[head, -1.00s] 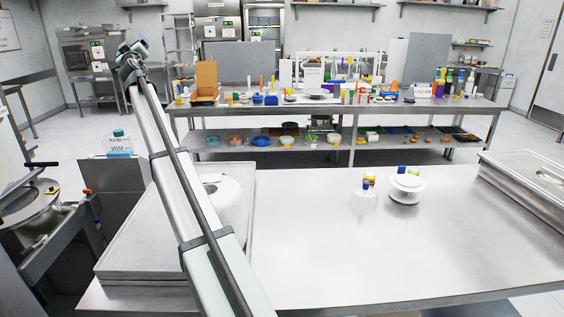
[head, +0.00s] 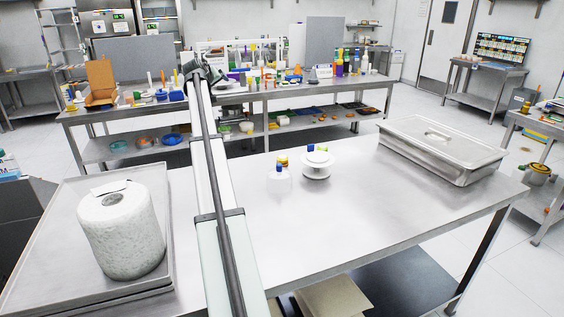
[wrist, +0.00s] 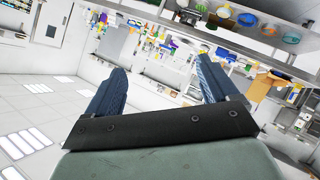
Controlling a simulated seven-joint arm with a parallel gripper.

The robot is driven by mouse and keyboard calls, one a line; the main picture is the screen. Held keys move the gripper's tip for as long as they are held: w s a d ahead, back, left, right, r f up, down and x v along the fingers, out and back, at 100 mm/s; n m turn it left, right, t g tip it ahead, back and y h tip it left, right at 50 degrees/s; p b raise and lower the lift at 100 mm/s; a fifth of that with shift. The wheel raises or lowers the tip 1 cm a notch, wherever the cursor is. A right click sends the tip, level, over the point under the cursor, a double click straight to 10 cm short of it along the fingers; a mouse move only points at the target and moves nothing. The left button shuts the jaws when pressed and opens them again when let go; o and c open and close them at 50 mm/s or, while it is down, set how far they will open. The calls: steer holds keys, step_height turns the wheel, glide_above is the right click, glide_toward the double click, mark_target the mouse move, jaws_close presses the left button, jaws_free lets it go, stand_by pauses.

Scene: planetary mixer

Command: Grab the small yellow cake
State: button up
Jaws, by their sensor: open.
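I cannot make out the small yellow cake with certainty in either view. In the head view a small yellow item (head: 283,160) shows at the clear bottle on the near steel table, beside a white stand (head: 316,171) with small blue and yellow items at its top. They are too small to identify. My arm reaches away across the near table, and my gripper (head: 203,72) is at the far end, in front of the back bench. In the wrist view my gripper (wrist: 163,75) has its two blue-grey fingers spread wide apart, with nothing between them.
A large white paper roll (head: 122,235) stands on a metal tray (head: 30,262) at the left. A lidded steel pan (head: 440,150) sits at the right of the near table. The back bench (head: 285,90) is crowded with bottles and containers. The near table's front middle is clear.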

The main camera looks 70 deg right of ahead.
steer(key=s+d+f+m+g+y, duration=0.1)
steer(key=s+d+f+m+y, duration=0.1)
steer(key=s+f, duration=0.4)
steer(key=s+d+f+m+g+y, duration=0.1)
steer(key=s+d+f+y, duration=0.2)
steer(key=s, duration=0.5)
steer(key=m+y, duration=0.3)
steer(key=y, duration=0.1)
glide_toward(283, 157)
steer(key=shift+g, duration=0.3)
steer(key=x, duration=0.4)
steer(key=shift+w+d+f, duration=0.2)
steer(key=shift+d+f, duration=0.05)
steer(key=shift+d, duration=0.05)
steer(key=shift+w+x, duration=0.15)
steer(key=shift+x, duration=1.25)
steer(key=shift+w+x, duration=0.15)
steer(key=shift+x, duration=1.25)
steer(key=shift+a, duration=0.15)
steer(key=c, duration=1.2)
